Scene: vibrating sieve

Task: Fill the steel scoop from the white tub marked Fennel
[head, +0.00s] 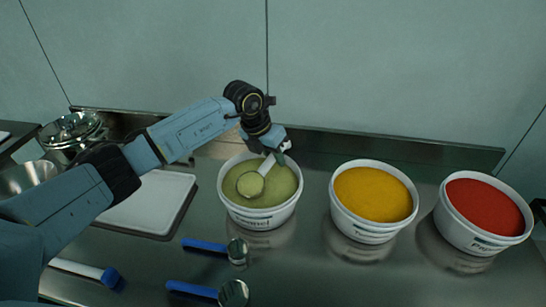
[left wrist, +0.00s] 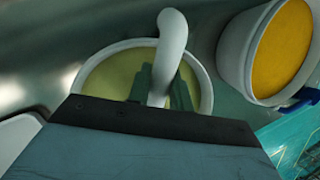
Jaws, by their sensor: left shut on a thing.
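The white tub marked Fennel (head: 258,221) stands on the steel counter, full of pale green powder almost to its rim. My left gripper (head: 279,150) is over the back right of this tub, shut on the white handle of the scoop (head: 266,166). The scoop's round bowl lies over the tub's opening and shows green powder in it. I cannot tell whether the bowl touches the powder below. In the left wrist view the white handle (left wrist: 172,45) stands between the dark fingers (left wrist: 161,92), above the Fennel tub (left wrist: 204,82); the bowl is hidden there. My right gripper is not in view.
A tub of yellow powder (head: 372,231) and a tub of red powder (head: 478,240) stand to the right. Two blue-handled scoops (head: 205,245) (head: 193,290) lie in front, with another blue-and-white tool (head: 85,270). A white tray (head: 150,207) and steel bowls (head: 28,178) are left.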

